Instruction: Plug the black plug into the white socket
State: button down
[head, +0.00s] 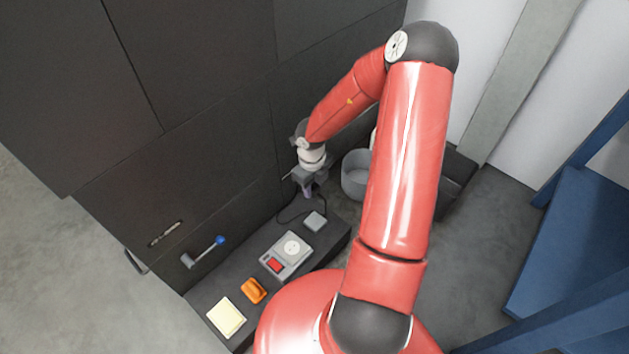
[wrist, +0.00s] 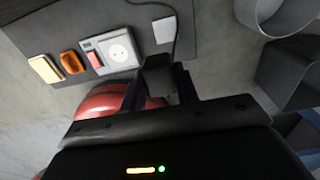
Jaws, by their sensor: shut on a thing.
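The white socket (head: 291,247) is a round face with holes, set in a grey unit with a red part, on the dark bench top. It also shows in the wrist view (wrist: 119,51), up and left of my gripper. My gripper (wrist: 163,88) is shut on the black plug (wrist: 157,73), seen between its fingers. In the head view my gripper (head: 308,187) is above the far end of the bench, apart from the socket. The plug's pins are not visible.
A dark cord (wrist: 178,20) runs along the bench near a small grey block (head: 315,221). An orange object (head: 253,290) and a pale yellow block (head: 226,317) lie on the near side. A grey bin (head: 356,180) stands beyond the bench. Dark panels (head: 225,160) rise alongside.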

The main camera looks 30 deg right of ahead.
jog(key=s+a+f+b, duration=0.3)
jog(key=a+f+b, duration=0.1)
jog(key=a+f, duration=0.2)
jog(key=shift+s+a+f, duration=0.2)
jog(key=shift+s+a, duration=0.1)
dwell(0.7)
jog(key=shift+f+b, duration=0.1)
jog(key=shift+b, duration=0.25)
jog(key=shift+s+a+f+b, duration=0.35)
jog(key=shift+a+f+b, duration=0.25)
jog(key=shift+a+b, duration=0.05)
jog(key=shift+s+a+f+b, duration=0.35)
jog(key=shift+a+f+b, duration=0.25)
jog(key=shift+b, duration=0.1)
jog(key=shift+s+a+f+b, duration=0.35)
jog(key=shift+a+f+b, duration=0.25)
jog(key=shift+a+b, duration=0.05)
jog(key=shift+f, duration=0.1)
jog(key=shift+f+b, duration=1.65)
jog(key=shift+f, duration=0.65)
